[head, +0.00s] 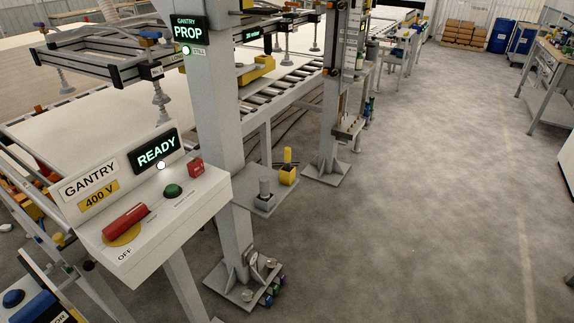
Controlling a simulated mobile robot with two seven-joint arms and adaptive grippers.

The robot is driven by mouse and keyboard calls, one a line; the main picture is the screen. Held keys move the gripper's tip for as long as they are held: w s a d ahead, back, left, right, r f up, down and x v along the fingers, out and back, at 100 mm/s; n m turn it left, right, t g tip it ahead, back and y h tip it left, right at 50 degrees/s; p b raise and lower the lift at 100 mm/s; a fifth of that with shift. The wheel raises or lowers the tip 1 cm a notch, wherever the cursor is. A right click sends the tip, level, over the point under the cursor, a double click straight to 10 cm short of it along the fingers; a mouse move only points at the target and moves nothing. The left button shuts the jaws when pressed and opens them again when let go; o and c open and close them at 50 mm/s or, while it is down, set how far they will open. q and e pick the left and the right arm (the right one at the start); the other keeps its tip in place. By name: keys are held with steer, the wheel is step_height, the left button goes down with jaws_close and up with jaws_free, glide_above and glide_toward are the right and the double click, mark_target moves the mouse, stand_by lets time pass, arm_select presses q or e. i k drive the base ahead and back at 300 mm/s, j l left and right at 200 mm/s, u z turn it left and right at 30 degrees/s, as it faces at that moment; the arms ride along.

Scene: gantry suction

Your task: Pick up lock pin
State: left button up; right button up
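No part is clearly marked as the lock pin. I cannot tell for sure which of these is the lock pin. The gantry control box (150,215) stands at the front left, with a red switch handle (124,222) beside the word OFF and a READY display (157,150). Neither of my grippers is in view.
The thick grey post (216,110) carries a PROP display (188,30) and stands left of the shelf. A second post (327,130) stands behind it on a base plate. A roller conveyor (280,88) runs behind. The concrete floor (430,200) to the right is clear.

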mark_target(287, 149)
steer(key=i+l+u, duration=0.15)
steer(key=i+l, duration=0.2)
steer(key=i+l+u, duration=0.15)
steer(key=i+l, duration=0.15)
steer(key=l, duration=0.2)
steer(key=i+l+u, duration=0.2)
steer(key=l, duration=0.25)
steer(key=i, duration=0.05)
